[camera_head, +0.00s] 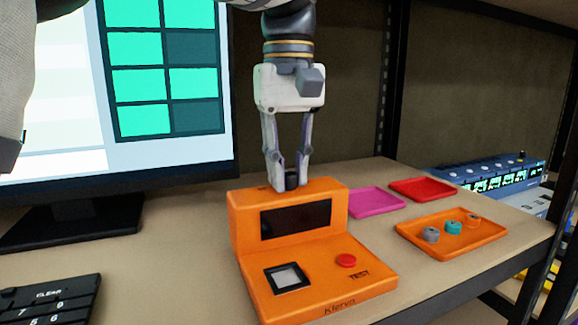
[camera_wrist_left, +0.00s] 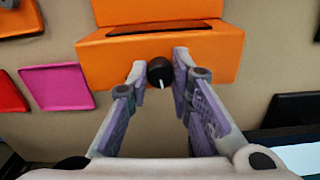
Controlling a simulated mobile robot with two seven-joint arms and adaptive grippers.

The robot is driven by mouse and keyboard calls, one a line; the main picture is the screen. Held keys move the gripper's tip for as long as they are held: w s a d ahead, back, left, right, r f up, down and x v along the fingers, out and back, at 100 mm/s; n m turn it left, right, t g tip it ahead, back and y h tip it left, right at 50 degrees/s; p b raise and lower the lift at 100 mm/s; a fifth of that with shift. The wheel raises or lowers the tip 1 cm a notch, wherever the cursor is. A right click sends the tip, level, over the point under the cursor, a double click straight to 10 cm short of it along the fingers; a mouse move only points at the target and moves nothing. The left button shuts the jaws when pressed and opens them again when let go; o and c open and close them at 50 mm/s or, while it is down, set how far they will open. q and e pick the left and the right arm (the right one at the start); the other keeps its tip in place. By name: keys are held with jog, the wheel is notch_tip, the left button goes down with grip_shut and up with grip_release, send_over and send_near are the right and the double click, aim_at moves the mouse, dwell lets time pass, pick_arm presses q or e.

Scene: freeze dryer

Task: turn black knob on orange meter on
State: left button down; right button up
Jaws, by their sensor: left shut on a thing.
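The orange meter (camera_head: 316,269) stands on the shelf in the head view, with a dark display, a red button and a square white button on its front. Its back shows in the wrist view (camera_wrist_left: 205,52). The black knob (camera_wrist_left: 160,71) is on that back side, with a white mark pointing toward the bottom of the wrist picture. My left gripper (camera_head: 291,184) comes down behind the meter and is shut on the knob, one fingertip on each side. In the head view the knob is mostly hidden by the meter and fingers. My right gripper is not in view.
A monitor (camera_head: 226,130) stands left of the arm, with a keypad (camera_head: 45,302) in front. A pink tray (camera_head: 374,203), a red tray (camera_head: 423,189) and an orange tray (camera_head: 468,243) with small parts lie to the right. A shelf post (camera_head: 396,75) rises behind.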

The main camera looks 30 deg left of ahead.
aim_at(289, 173)
pick_arm(q)
jog(key=m, duration=0.9)
jog(key=shift+m, duration=0.3)
dwell(0.3)
jog(key=c, duration=1.4)
grip_release()
notch_tip(289, 173, up, 7)
jog(key=shift+r, duration=0.3)
